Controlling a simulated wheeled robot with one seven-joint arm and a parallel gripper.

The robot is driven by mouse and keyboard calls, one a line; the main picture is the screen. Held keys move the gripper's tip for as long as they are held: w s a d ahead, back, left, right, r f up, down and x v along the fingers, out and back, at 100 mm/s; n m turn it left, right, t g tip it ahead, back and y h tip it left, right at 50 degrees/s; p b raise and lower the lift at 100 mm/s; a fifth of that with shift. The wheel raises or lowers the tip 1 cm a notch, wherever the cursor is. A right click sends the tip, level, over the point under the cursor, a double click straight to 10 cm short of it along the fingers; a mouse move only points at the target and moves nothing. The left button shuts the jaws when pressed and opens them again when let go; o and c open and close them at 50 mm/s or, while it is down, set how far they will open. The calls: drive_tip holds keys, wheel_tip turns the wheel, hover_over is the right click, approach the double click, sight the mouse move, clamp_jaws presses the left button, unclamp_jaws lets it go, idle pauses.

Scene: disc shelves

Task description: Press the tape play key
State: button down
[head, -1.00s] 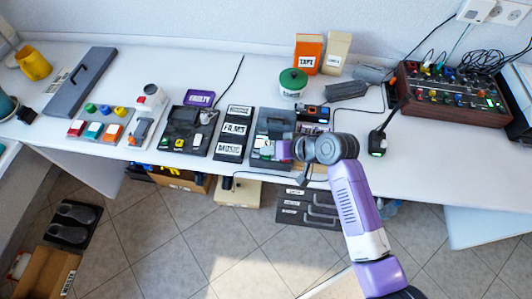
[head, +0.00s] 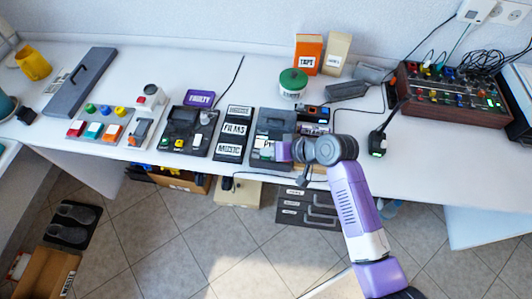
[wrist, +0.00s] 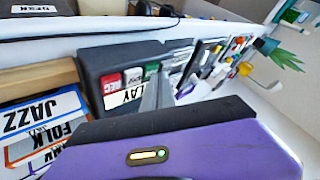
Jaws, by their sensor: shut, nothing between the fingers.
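The dark grey tape deck (head: 272,122) lies near the front edge of the white worktop. It also shows in the wrist view (wrist: 97,62), with a row of coloured keys along its edge. A red key (wrist: 110,83) marked REC is at one end, and a green key (wrist: 152,69) is further along. A white label reading PLAY (wrist: 125,96) is partly covered by my gripper. My gripper (wrist: 153,93) is shut and empty, its fingertips right at the keys near the green one. Whether they touch a key, or one is down, I cannot tell.
The black FILMS and MUSIC panel (head: 234,130) and another dark device (head: 188,130) lie left of the deck. A green-lidded tin (head: 293,82) stands behind it. A black adapter (head: 345,90) with a cable lies to the right. Bare worktop (head: 430,145) lies further right.

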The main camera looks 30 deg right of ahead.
drive_tip(key=shift+r+p, duration=0.7)
drive_tip(key=shift+r, duration=0.05)
wheel_tip(320, 180, up, 5)
drive_tip(key=p, duration=0.5)
drive_tip(key=shift+r, duration=0.1)
idle(0.6)
